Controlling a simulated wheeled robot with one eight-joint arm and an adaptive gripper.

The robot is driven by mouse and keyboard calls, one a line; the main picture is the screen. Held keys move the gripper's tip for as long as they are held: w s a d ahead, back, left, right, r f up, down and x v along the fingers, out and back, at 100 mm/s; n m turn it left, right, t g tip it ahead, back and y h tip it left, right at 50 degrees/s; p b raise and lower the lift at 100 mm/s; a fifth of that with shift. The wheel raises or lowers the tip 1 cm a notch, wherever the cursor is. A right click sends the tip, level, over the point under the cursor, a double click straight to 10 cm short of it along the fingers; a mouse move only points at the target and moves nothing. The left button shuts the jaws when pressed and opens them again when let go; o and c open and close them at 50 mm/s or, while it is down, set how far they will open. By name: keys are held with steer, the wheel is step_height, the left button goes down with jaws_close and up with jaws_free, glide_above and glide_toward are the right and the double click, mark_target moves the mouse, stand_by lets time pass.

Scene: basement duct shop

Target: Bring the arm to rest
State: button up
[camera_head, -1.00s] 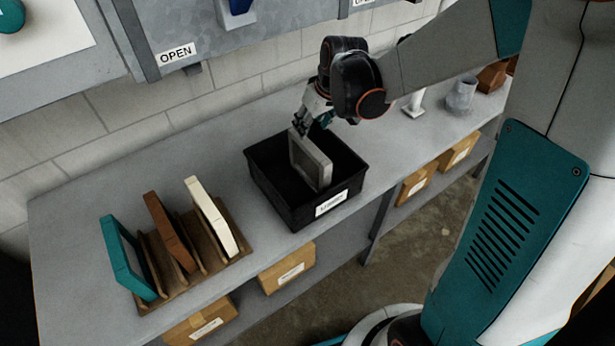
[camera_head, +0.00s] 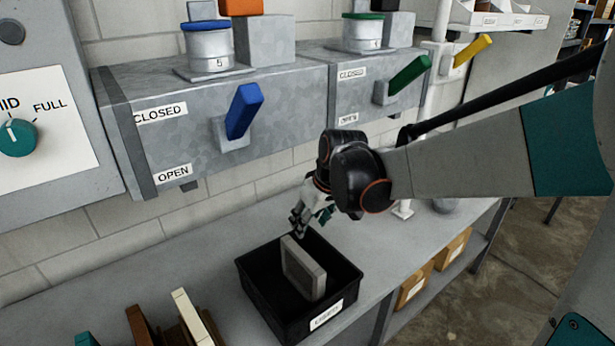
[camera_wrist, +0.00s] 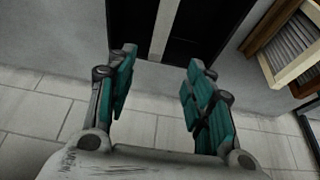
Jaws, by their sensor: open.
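My gripper (camera_head: 312,217) is above the back of a black bin (camera_head: 262,299) on the grey bench. In the wrist view my gripper (camera_wrist: 160,85) shows its two teal-padded fingers spread apart with nothing between them. A grey square framed panel (camera_head: 303,268) stands tilted inside the bin, below and apart from the fingers. In the wrist view the dark bin (camera_wrist: 205,30) and the edge of the pale panel (camera_wrist: 164,25) lie past the fingertips. My arm reaches in from the right.
A duct with a blue lever (camera_head: 243,110) and a green lever (camera_head: 408,75) runs along the wall behind my gripper. A rack at bottom left holds brown (camera_head: 140,325) and cream (camera_head: 190,318) panels. Cardboard boxes (camera_head: 412,287) sit under the bench.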

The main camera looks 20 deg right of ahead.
steer(key=s+f+m+t+b, duration=0.1)
steer(key=s+f+b, duration=0.1)
steer(key=s+b, duration=0.2)
steer(key=s+f+m+t+h+b, duration=0.1)
steer(key=s+f+b, duration=0.2)
steer(key=s, duration=0.6)
steer(key=s+f+m+t+b, duration=0.1)
steer(key=s+f+b, duration=0.2)
steer(key=s+b, duration=0.2)
steer(key=shift+s+a+m+b, duration=0.3)
steer(key=shift+s+a+b, duration=0.15)
steer(key=shift+s, duration=0.6)
steer(key=shift+f, duration=0.1)
